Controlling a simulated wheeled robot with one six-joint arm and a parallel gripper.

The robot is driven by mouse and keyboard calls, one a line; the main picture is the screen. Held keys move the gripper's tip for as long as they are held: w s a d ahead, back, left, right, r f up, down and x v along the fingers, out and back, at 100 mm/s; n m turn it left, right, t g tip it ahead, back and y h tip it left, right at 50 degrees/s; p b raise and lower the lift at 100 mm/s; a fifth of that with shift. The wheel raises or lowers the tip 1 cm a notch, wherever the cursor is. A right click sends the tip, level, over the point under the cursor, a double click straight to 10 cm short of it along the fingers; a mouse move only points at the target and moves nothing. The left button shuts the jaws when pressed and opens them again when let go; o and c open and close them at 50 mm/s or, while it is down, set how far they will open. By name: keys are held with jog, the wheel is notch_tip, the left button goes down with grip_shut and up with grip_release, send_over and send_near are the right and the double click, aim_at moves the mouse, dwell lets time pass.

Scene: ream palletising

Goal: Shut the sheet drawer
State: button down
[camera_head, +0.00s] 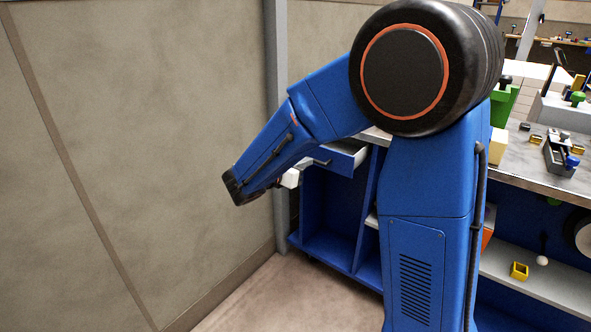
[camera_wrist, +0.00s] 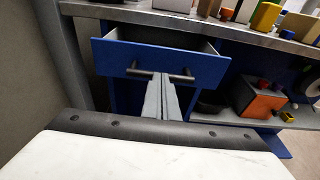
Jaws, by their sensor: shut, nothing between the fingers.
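The sheet drawer (camera_wrist: 208,66) has a blue front with a dark bar handle (camera_wrist: 183,77). It stands open under the bench top, and its grey inside shows behind the front. In the head view the drawer (camera_head: 343,160) juts out at the left end of the bench, partly behind my arm. My gripper (camera_wrist: 162,77) is shut and empty. Its fingertips overlap the middle of the handle in the wrist view; I cannot tell whether they touch it. In the head view my wrist hides most of the gripper.
The bench top (camera_wrist: 225,25) carries several blocks. A lower shelf (camera_wrist: 240,118) at the right holds an orange-fronted box (camera_wrist: 265,104) and small items. A beige wall (camera_head: 140,120) and a grey post (camera_head: 276,60) stand close at the left. The floor (camera_head: 270,295) before the open cabinet is clear.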

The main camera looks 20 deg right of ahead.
aim_at(319, 152)
jog(key=x, duration=0.3)
jog(key=r+x, duration=0.1)
jog(key=x, duration=0.3)
jog(key=r+x, duration=0.1)
jog(key=x, duration=0.2)
jog(key=shift+w+d, duration=0.3)
jog(key=shift+w, duration=0.05)
jog(key=shift+w+d+r, duration=0.1)
jog(key=shift+w+d, duration=0.1)
jog(key=shift+d, duration=0.05)
jog(key=shift+r, duration=0.1)
